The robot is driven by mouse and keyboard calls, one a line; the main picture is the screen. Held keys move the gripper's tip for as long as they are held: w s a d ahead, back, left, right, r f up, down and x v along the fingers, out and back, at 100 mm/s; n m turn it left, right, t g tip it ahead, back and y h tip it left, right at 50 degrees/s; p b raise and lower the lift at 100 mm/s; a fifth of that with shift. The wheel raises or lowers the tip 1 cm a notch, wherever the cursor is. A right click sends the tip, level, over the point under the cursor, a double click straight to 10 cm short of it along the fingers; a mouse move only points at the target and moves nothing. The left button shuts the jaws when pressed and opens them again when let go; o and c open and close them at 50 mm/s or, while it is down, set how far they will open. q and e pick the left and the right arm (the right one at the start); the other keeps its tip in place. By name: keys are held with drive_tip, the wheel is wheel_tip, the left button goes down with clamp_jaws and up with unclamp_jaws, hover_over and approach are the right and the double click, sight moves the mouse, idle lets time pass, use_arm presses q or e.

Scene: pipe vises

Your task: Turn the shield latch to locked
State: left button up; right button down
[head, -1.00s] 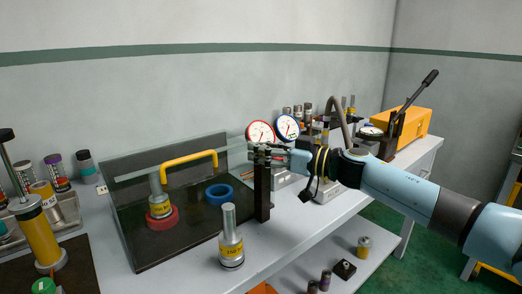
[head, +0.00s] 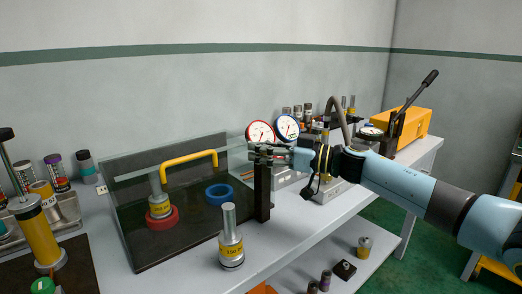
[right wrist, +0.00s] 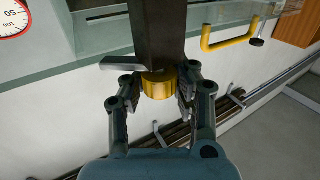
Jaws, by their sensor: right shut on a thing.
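The clear shield (head: 140,172) with its yellow handle (head: 190,158) stands over a dark tray at the left of the bench. A dark upright post (head: 262,195) stands at the shield's right end. In the right wrist view the post (right wrist: 158,30) carries a brass latch knob (right wrist: 158,88) with a flat grey lever (right wrist: 125,64) pointing left. My right gripper (head: 258,153) is at the post's top; in the wrist view its fingers (right wrist: 160,92) are on both sides of the knob, shut on it. The head view hides the knob. My left gripper is not in view.
A metal cylinder with a yellow band (head: 231,245) stands in front of the post. A red ring (head: 162,219) and a blue ring (head: 219,194) lie inside the shielded area. Two gauges (head: 260,133) stand behind my gripper. An orange unit (head: 405,122) stands at the far right.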

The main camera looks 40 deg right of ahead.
drive_tip(key=shift+f+n+g+y+b, duration=0.1)
drive_tip(key=shift+n+g+y+b, duration=0.5)
drive_tip(key=shift+n+g+y, duration=0.4)
drive_tip(key=shift+n+g+y+b, duration=0.3)
drive_tip(key=shift+g+y+b, duration=0.1)
drive_tip(key=shift+y, duration=0.2)
drive_tip(key=shift+n+g+y+b, duration=0.5)
drive_tip(key=shift+g+b, duration=0.1)
drive_tip(key=shift+b, duration=0.15)
drive_tip(key=shift+n+g+y+b, duration=1.2)
drive_tip(key=shift+g+b, duration=0.5)
drive_tip(key=shift+b, duration=0.65)
drive_tip(key=shift+d+r+n+g+y+b, duration=0.1)
drive_tip(key=shift+r+n+g+y+b, duration=0.1)
drive_tip(key=shift+n+g+b, duration=0.7)
drive_tip(key=shift+r+n+g+y+b, duration=0.15)
drive_tip(key=shift+g+b, duration=0.25)
drive_tip(key=shift+b, duration=0.95)
drive_tip(key=c, duration=1)
unclamp_jaws()
drive_tip(key=shift+d+f, duration=0.15)
